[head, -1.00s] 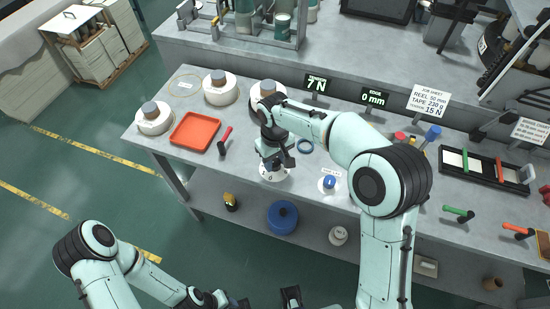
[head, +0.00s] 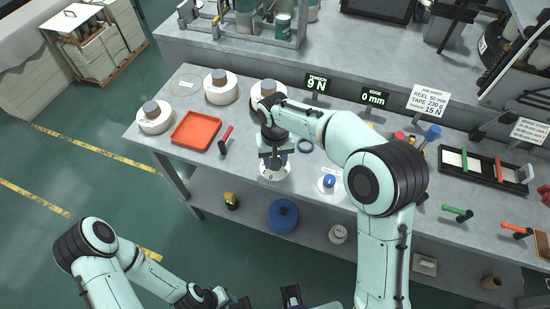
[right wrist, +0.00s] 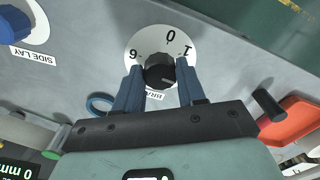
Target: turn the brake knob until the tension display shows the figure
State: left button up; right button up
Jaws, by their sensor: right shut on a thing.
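The black brake knob (right wrist: 160,71) sits on a round white dial (right wrist: 148,42) with figures around it, seen upside down in the right wrist view. The dial also shows in the head view (head: 275,174) at the front of the bench. My right gripper (right wrist: 160,82) has its blue fingers on either side of the knob and is shut on it; it hides the knob in the head view (head: 275,158). The tension display (head: 316,84) reads 9 N. The job sheet (head: 428,101) gives tension 15 N. My left gripper (head: 262,301) is cut off at the bottom edge.
A blue side-lay knob (head: 329,181) is right of the dial. White reels (head: 221,92) stand behind. The edge display (head: 374,98) reads 0 mm.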

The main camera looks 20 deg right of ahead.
jog(key=o, duration=1.1)
jog(key=shift+c, duration=0.2)
jog(key=shift+r, duration=0.1)
pick_arm(q)
jog(key=shift+w+r+p, duration=0.3)
jog(key=shift+r+p, duration=0.2)
jog(key=shift+r, duration=0.1)
jog(key=shift+w+r+p, duration=0.3)
jog(key=shift+r+p, duration=0.15)
jog(key=shift+r, duration=0.1)
pick_arm(e)
notch_tip(320, 180, up, 13)
pick_arm(q)
jog(key=shift+s, duration=0.1)
